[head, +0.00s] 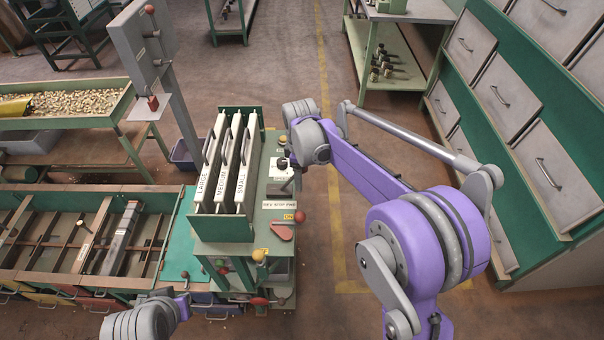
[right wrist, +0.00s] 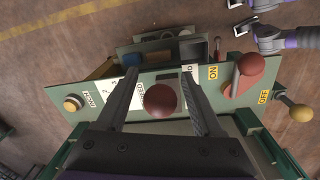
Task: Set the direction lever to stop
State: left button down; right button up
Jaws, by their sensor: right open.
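The direction lever's red ball knob (right wrist: 161,100) sits between the two fingers of my open right gripper (right wrist: 161,80) in the right wrist view, with a gap on each side. The knob and fingers cover part of the labels in the wrist view, so I cannot tell which position the lever is in. My left gripper (head: 180,301) is low at the bottom left of the head view, away from the panel; its fingers are too small to judge.
A red ON/OFF lever (right wrist: 250,65) and a yellow knob (right wrist: 302,112) sit right of the fingers. Another yellow knob (right wrist: 72,103) is at the left. Upright plates (head: 238,165) marked LARGE, MEDIUM and SMALL stand beside the panel. Drawers (head: 548,165) line the right.

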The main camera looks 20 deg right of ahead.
grip_shut()
dwell(1.3)
